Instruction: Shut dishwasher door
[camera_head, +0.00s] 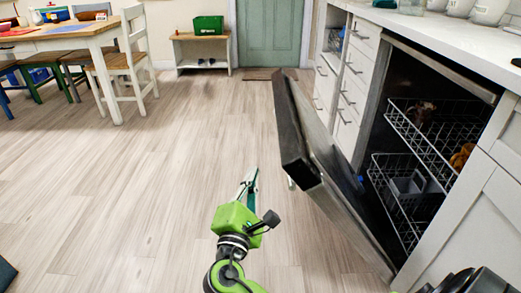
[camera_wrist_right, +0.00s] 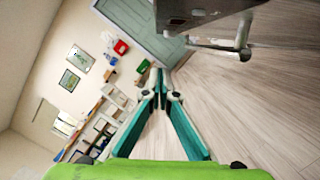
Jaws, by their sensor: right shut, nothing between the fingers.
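The dishwasher door (camera_head: 318,165) is partly open and tilted outward from the dishwasher (camera_head: 395,95), which is at the right in the head view. The dark interior shows an upper rack (camera_head: 425,135) and a lower rack (camera_head: 400,190). My right gripper (camera_head: 251,174) is left of the door, on its outer side, apart from it, over the floor. Its fingers are shut and empty. In the right wrist view the fingertips (camera_wrist_right: 160,76) meet, and the door (camera_wrist_right: 200,12) with its bar handle (camera_wrist_right: 222,46) is at the top. My left gripper is not in view.
White drawers (camera_head: 350,85) and a pale counter (camera_head: 440,30) run along the right. A wooden table (camera_head: 60,40) with chairs stands at the far left. A green crate (camera_head: 208,25) sits on a bench before the back wall. The floor (camera_head: 140,190) left of the door is clear.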

